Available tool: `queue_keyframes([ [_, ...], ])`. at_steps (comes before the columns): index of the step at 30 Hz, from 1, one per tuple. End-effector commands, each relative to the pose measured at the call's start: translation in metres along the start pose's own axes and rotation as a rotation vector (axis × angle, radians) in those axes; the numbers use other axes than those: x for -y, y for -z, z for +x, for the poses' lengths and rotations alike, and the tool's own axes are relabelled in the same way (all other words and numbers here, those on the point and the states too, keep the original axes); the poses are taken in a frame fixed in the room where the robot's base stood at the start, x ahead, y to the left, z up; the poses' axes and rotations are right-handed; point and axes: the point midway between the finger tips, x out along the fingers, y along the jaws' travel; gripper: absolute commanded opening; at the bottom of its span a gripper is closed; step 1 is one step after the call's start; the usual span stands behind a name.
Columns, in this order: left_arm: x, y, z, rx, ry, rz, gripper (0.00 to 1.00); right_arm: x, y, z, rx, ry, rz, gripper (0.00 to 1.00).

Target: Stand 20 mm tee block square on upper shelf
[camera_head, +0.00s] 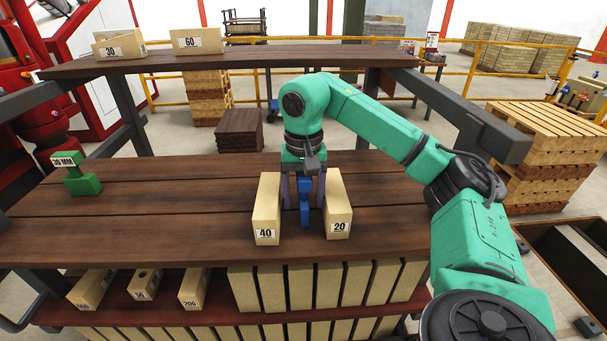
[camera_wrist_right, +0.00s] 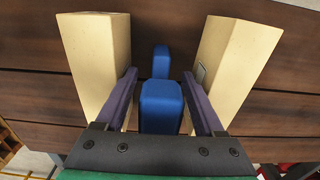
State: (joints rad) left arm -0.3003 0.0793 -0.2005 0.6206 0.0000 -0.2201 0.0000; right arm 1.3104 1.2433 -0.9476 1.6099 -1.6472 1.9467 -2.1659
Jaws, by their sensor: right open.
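A blue block (camera_head: 304,216), tee-like in shape, stands on the dark plank table between two cream boxes. It also shows in the wrist view (camera_wrist_right: 161,103); I see no label on it. My right gripper (camera_head: 303,203) points down over it, its two purple fingers open on either side of it. In the wrist view a narrow gap shows beside each finger. A green tee block (camera_head: 83,184) stands at the table's left, its label seeming to read 30 MM. The upper shelf (camera_head: 245,58) is a dark plank at the back. My left gripper is out of view.
The box marked 40 (camera_head: 266,222) and the box marked 20 (camera_head: 338,217) stand close outside my right fingers. Boxes marked 30 (camera_head: 120,50) and 60 (camera_head: 198,42) sit on the upper shelf's left; its middle and right are clear. More boxes fill the lower shelf.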

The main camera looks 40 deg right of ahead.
Motion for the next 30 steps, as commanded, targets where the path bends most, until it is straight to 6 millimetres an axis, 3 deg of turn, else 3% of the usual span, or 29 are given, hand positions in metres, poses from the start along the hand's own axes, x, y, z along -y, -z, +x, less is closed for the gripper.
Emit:
queue_keyframes([
  [4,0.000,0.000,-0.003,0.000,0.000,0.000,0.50,0.001,0.000,-0.029,-0.003,0.003,-0.001,0.72],
  [6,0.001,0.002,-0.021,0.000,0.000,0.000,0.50,0.000,0.000,-0.050,-0.005,0.002,0.001,0.72],
  [12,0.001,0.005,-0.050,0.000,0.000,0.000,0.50,0.000,0.000,-0.093,-0.004,0.002,0.000,0.72],
  [17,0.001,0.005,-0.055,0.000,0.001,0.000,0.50,0.000,0.000,-0.115,-0.007,0.003,0.001,0.72],
  [30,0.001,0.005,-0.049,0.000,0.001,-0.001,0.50,0.000,0.000,-0.138,-0.001,0.000,0.000,0.72],
])
